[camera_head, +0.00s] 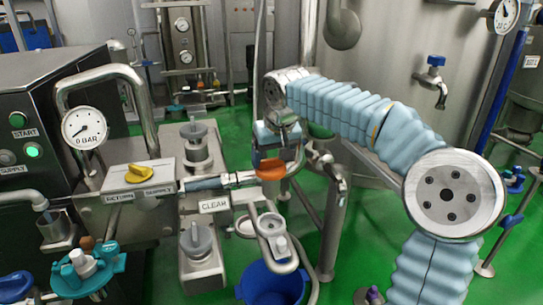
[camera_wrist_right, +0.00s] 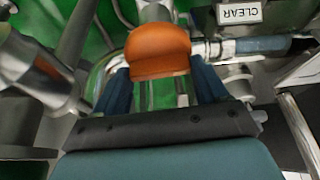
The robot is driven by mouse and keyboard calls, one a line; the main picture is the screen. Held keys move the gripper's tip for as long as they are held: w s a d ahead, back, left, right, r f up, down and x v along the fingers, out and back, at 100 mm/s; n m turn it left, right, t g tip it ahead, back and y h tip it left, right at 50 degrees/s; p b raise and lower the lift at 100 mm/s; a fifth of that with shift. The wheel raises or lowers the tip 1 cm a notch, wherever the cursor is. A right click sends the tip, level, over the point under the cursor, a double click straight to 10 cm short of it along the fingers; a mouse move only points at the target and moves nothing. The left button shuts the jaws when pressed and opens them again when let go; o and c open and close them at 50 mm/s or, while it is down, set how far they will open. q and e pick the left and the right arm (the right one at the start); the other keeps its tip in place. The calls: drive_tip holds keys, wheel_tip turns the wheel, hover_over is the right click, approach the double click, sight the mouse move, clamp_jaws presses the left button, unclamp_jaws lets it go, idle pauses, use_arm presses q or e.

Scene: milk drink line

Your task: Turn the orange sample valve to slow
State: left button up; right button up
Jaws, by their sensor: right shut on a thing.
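The orange sample valve handle (camera_head: 270,171) sits on the pipe end in the middle of the head view, just right of the CLEAR label. In the right wrist view the orange handle (camera_wrist_right: 158,50) lies between two dark blue fingers. My right gripper (camera_head: 272,158) reaches down onto it from above and behind; in its wrist view the gripper (camera_wrist_right: 160,72) is shut on the handle. The fingers partly hide the handle's sides. I see no mark for slow, so its setting cannot be read. My left gripper is not in view.
A CLEAR label (camera_head: 214,204) is beside the valve. A yellow knob (camera_head: 150,172) and a pressure gauge (camera_head: 86,127) are at left. A blue bucket (camera_head: 270,285) stands below on the green floor. A steel tank tap (camera_head: 432,80) is behind.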

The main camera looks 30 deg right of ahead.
sight(272, 169)
drive_tip(key=shift+d+n+y, duration=0.15)
drive_tip(key=shift+n+y, duration=0.75)
drive_tip(key=shift+n, duration=1.5)
drive_tip(key=o, duration=1.1)
drive_tip(key=shift+c, duration=0.2)
drive_tip(key=shift+r, duration=0.1)
drive_tip(key=shift+r, duration=0.3)
drive_tip(key=r, duration=0.3)
drive_tip(key=shift+s+a+r, duration=0.1)
drive_tip(key=shift+s+a, duration=0.1)
drive_tip(key=s+a+r, duration=0.7)
drive_tip(key=s+r, duration=0.2)
drive_tip(key=s, duration=0.2)
drive_tip(key=shift+s+b, duration=0.25)
drive_tip(key=shift+b, duration=0.2)
